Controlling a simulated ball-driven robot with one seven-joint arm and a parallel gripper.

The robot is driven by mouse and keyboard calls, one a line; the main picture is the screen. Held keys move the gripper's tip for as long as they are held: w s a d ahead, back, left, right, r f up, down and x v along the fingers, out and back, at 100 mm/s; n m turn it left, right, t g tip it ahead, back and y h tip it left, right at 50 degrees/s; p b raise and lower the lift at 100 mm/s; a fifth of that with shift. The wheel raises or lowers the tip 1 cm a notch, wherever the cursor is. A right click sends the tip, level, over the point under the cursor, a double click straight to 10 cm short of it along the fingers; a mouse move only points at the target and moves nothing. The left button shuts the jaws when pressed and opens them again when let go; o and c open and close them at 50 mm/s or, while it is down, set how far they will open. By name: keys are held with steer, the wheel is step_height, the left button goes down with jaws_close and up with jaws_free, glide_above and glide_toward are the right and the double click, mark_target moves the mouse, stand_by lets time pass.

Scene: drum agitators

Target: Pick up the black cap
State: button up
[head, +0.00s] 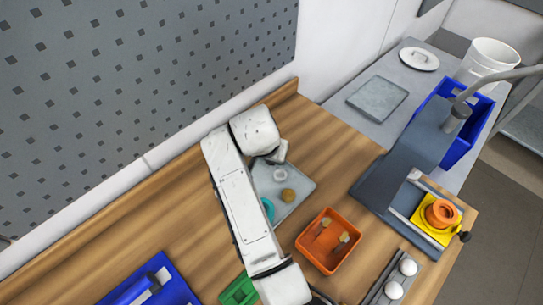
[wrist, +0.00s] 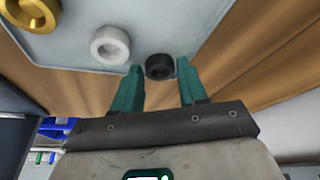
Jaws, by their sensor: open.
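The black cap (wrist: 159,67) is a small dark ring with a hollow centre, at the near edge of the grey tray (wrist: 185,20) in the wrist view. My gripper (wrist: 159,65) is open, with one teal finger on each side of the cap. The right finger looks very close to it; I cannot tell whether it touches. In the head view my arm hides the black cap and my fingertips. The grey tray (head: 303,184) shows there beside my arm.
A white ring-shaped cap (wrist: 109,45) and a gold one (wrist: 32,12) lie left of the black cap. An orange bin (head: 328,241) stands close to the tray. A blue tray (head: 150,284) and a green bin (head: 239,290) are nearer. Bare wood lies behind the tray.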

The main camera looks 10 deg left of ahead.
steer(key=shift+c, duration=0.2)
steer(key=c, duration=0.6)
steer(key=shift+r, duration=0.1)
